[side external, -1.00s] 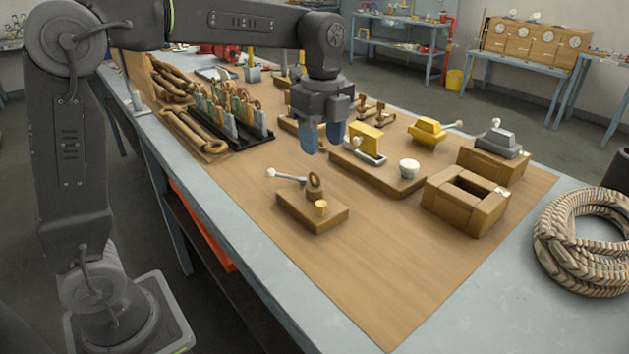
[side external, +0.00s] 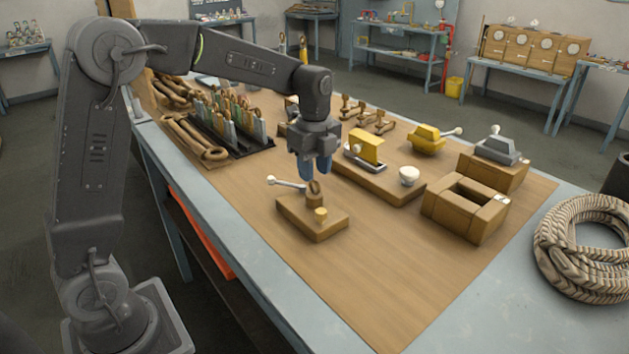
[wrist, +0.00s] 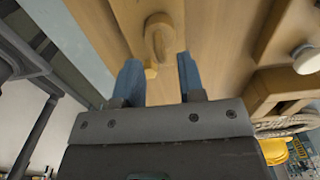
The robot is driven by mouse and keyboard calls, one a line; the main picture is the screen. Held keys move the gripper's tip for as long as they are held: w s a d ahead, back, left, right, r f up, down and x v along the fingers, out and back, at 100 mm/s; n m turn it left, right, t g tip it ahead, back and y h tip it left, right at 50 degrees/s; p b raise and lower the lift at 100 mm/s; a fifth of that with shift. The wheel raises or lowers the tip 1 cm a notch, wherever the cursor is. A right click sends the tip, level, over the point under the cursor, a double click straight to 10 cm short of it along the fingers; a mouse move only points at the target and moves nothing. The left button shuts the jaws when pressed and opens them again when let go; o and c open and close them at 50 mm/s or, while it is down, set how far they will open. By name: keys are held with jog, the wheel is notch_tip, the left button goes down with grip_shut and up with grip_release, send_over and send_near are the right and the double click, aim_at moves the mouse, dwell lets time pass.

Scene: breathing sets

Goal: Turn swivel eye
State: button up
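The swivel eye (side external: 314,194) is a brown ring on a round stub, standing upright on a small wooden block (side external: 300,221). The block also carries a short yellow peg (side external: 321,215) and a white-knobbed lever (side external: 288,182). My gripper (side external: 316,172) points down just above and behind the eye, with blue fingers apart. In the wrist view the eye (wrist: 160,40) shows beyond the fingertips, in line with the gap between the open, empty fingers (wrist: 158,64). The fingers appear clear of the ring; the side view cannot settle the exact gap.
Right of my gripper stands a board with a yellow block (side external: 367,147) and a white knob (side external: 409,175). A hollow wooden box (side external: 465,207) lies farther right, and a rope coil (side external: 585,245) at the edge. A black rack (side external: 235,143) is behind left. The front of the mat is clear.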

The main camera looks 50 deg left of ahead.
aim_at(314, 192)
jog(key=shift+f, duration=1.75)
grip_shut()
